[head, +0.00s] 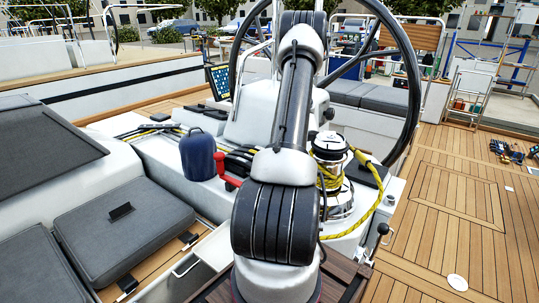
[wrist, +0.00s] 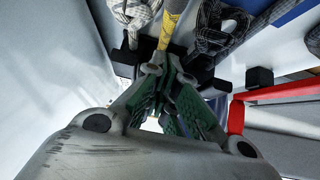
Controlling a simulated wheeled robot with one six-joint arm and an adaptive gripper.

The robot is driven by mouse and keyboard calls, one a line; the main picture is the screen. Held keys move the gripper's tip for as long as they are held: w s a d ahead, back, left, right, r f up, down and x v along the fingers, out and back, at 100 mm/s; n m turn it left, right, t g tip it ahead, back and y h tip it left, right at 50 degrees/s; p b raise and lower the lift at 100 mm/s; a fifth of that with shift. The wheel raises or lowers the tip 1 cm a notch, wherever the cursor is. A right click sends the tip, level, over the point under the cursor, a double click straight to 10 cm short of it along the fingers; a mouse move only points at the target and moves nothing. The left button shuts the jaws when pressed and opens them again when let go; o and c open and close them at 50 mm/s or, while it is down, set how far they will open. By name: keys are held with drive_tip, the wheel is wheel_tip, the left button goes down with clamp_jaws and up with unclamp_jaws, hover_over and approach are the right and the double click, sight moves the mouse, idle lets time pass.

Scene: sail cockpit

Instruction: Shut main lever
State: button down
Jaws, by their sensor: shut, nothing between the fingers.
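My gripper (wrist: 170,82) is shut and empty in the wrist view, with green-padded fingers together. Its tips are close to a dark fitting with a yellow rope (wrist: 171,22) running from it; I cannot tell whether they touch. A red handle (wrist: 238,112) stands to the right of the fingers, apart from them. In the head view a red handle (head: 229,183) stands beside the blue winch cover, and black levers (head: 238,158) lie in a row behind it. Which one is the main lever is not clear. My arm hides the gripper there.
A blue covered winch (head: 197,155) stands left of my arm, and a chrome winch (head: 330,160) with yellow rope stands right. The steering wheel (head: 413,90) rises behind. Grey cushions (head: 118,228) lie at left. The teak deck (head: 450,200) at right is mostly clear.

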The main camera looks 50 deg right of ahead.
drive_tip(key=shift+s, duration=0.1)
idle(0.3)
drive_tip(key=v, duration=1.1)
drive_tip(key=shift+s+r, duration=0.3)
drive_tip(key=shift+d, duration=0.1)
